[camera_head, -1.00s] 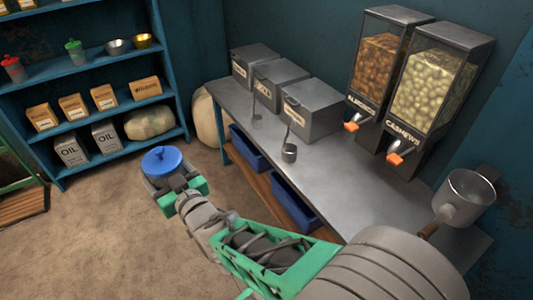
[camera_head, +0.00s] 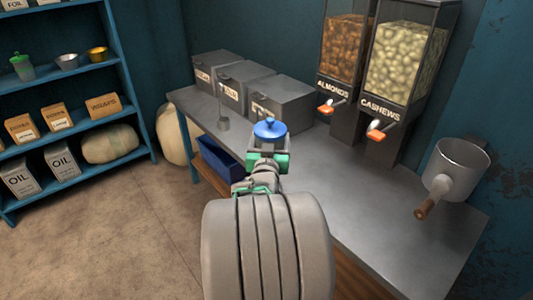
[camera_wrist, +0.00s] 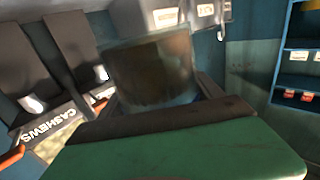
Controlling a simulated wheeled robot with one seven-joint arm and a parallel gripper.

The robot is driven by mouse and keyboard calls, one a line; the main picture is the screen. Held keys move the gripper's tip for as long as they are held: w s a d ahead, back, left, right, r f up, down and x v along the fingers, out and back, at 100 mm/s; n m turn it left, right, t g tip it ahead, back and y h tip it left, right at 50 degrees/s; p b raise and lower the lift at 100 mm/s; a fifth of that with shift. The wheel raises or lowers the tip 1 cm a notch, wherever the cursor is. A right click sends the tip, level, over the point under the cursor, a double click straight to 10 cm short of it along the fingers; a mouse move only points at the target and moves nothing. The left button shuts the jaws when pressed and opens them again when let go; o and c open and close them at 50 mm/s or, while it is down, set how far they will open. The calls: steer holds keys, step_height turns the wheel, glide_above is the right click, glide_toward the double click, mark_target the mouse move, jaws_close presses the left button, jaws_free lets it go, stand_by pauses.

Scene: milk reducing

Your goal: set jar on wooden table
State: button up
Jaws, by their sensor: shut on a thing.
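The jar (camera_head: 270,129) has a blue lid with a knob and is upright in the head view. My gripper (camera_head: 268,158) is shut on it, and the fingers and wrist hide most of its body. In the wrist view the jar's see-through body (camera_wrist: 150,70) stands between the fingers. The long table (camera_head: 370,200) has a grey, metal-looking top and a brown wooden lower shelf. The jar shows against the front part of this top, before the grey boxes. I cannot tell its height above it.
Several grey lidded boxes (camera_head: 284,104) stand along the table's back. A cashew dispenser (camera_head: 402,60) and an almond dispenser (camera_head: 346,50) stand behind. A metal pot (camera_head: 460,165) is at right. The middle of the tabletop is clear. Blue shelves (camera_head: 70,92) stand at left.

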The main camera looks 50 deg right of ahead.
steer(key=shift+w+d+f+b, duration=0.4)
steer(key=shift+w+d+f, duration=0.55)
steer(key=shift+d+f, duration=0.85)
steer(key=shift+w+d+f+b, duration=0.35)
steer(key=shift+w+d+f, duration=0.8)
steer(key=shift+f, duration=0.9)
steer(key=shift+w+d+f+b, duration=0.4)
steer(key=shift+w+d+f, duration=0.35)
steer(key=shift+d+f, duration=1.15)
steer(key=shift+a+f, duration=0.1)
steer(key=shift+f, duration=0.15)
steer(key=o, duration=1.6)
steer(key=shift+o, duration=0.2)
